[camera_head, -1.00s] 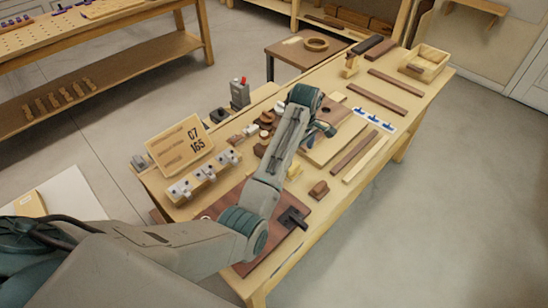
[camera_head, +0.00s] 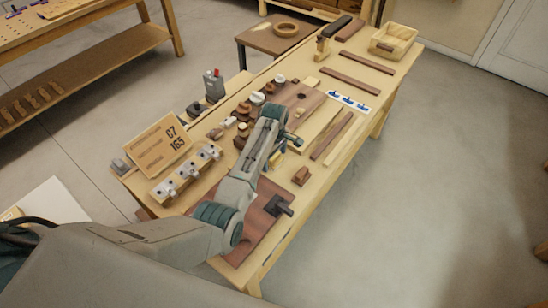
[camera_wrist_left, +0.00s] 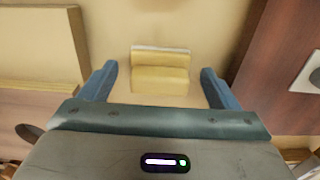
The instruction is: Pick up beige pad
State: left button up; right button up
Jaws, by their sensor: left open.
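The beige pad (camera_wrist_left: 160,75) is a small yellowish block with a pale strip along its far edge. In the left wrist view it lies on a light wooden surface between the two blue fingers of my left gripper (camera_wrist_left: 159,69). There are gaps on both sides, so the fingers do not touch it. In the head view my left gripper (camera_head: 290,141) is low over the middle of the bench, and a yellowish piece (camera_head: 277,160), apparently the pad, shows beside it, partly hidden by my arm. My right gripper is not in view.
Wooden boards (camera_head: 331,137) lie right of the gripper, and a small brown block (camera_head: 301,176) stands nearer. A brown mat (camera_head: 245,245) with a black tool (camera_head: 279,206) covers the near end. A sign (camera_head: 158,147) and a knob rack (camera_head: 186,172) stand left.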

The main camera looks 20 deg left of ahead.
pick_arm(q)
jog(key=shift+f, duration=0.3)
jog(key=c, duration=1.1)
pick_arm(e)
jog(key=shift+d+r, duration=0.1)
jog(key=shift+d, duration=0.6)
pick_arm(q)
jog(key=shift+r, duration=0.1)
